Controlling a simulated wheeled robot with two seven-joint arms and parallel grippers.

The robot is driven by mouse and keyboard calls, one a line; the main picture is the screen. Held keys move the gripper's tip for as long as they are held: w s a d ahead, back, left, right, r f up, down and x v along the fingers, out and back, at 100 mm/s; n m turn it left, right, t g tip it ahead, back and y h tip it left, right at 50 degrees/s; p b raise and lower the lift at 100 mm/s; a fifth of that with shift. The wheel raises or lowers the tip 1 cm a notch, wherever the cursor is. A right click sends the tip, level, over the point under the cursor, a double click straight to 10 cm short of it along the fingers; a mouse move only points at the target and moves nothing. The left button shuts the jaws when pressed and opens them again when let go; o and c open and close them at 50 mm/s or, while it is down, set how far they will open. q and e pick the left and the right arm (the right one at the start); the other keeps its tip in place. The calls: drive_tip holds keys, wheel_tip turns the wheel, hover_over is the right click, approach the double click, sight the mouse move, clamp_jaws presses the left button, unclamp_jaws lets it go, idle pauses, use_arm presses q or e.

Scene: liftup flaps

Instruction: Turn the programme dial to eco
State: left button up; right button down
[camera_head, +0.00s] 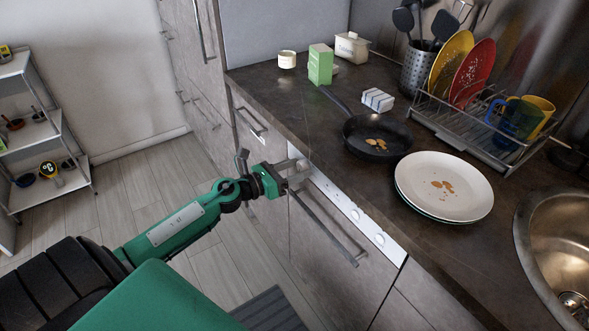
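A white control panel (334,195) runs along the front just under the counter edge. Small round knobs or buttons (355,214) (380,239) show on its near half. My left gripper (295,174) is at the far end of this panel, its fingertips close against the panel face. A small light round part, perhaps the programme dial (302,164), shows at the fingertips. The gripper partly covers this spot, so I cannot tell whether the fingers touch or hold it. No dial marking, such as eco, can be read. My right gripper is not in view.
A bar handle (330,229) crosses the appliance front below the panel. On the counter (330,165) are a frying pan (376,137), stacked plates (444,186), a green carton (320,64) and a dish rack (470,125). A sink (535,235) is at right.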

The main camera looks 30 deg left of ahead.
use_arm(q)
drive_tip(key=shift+s+a, duration=0.2)
drive_tip(key=shift+s, duration=0.2)
drive_tip(key=b+v, duration=0.1)
drive_tip(key=v, duration=1.1)
drive_tip(key=shift+s+a+b, duration=0.25)
drive_tip(key=shift+s+b, duration=0.1)
drive_tip(key=shift+b, duration=0.05)
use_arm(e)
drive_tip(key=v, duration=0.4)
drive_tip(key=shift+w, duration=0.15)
